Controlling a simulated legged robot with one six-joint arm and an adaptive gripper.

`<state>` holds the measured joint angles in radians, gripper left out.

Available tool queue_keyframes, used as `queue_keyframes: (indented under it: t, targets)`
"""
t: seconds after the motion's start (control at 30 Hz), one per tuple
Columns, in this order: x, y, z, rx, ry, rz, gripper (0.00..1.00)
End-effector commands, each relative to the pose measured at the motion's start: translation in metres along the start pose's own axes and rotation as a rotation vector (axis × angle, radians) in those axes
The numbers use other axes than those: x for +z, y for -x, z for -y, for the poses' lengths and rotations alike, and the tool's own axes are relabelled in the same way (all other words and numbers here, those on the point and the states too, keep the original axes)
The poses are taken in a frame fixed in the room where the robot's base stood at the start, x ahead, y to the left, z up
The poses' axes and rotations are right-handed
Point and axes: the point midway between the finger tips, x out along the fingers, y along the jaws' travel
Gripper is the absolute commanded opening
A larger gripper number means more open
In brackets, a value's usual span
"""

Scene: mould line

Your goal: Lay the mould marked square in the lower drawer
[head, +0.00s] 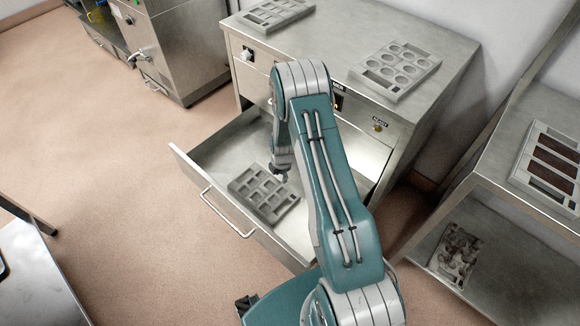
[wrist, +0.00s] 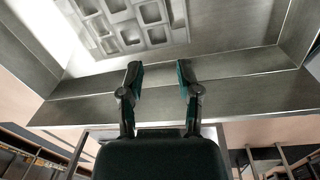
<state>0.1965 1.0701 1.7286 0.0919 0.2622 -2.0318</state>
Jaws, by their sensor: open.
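A grey mould with square cavities (head: 263,195) lies in the pulled-out lower drawer (head: 213,160), towards its front. It looks flat on the drawer floor. It also shows at the top of the wrist view (wrist: 130,22), partly cut off by the frame. My gripper (head: 280,174) is inside the drawer's outline, close to the mould's far edge in the head view. In the wrist view my gripper (wrist: 158,78) has its two fingers apart with nothing between them. The mould is apart from the fingers there. Any mark on the mould is too small to read.
The cabinet top (head: 325,45) carries a mould with round cavities (head: 396,68) and another mould (head: 268,14) at the back. A shelf unit at the right holds a tray with brown slabs (head: 553,155). The drawer handle (head: 228,213) sticks out over clear floor.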

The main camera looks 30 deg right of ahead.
Motion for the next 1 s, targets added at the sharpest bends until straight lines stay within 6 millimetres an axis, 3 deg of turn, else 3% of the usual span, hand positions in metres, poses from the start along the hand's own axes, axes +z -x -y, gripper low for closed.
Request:
queue_keyframes:
  t: [0.03, 0.2, 0.47, 0.7, 1.0]
  targets:
    - [-0.001, 0.026, -0.009, 0.018, -0.045, 0.005, 0.44]
    - [-0.009, 0.103, -0.025, 0.059, -0.219, 0.009, 0.44]
    - [-0.028, 0.214, -0.025, 0.123, -0.483, 0.000, 0.44]
    - [-0.050, 0.305, -0.004, 0.182, -0.728, -0.025, 0.44]
    - [-0.080, 0.397, 0.047, 0.251, -1.032, -0.077, 0.44]
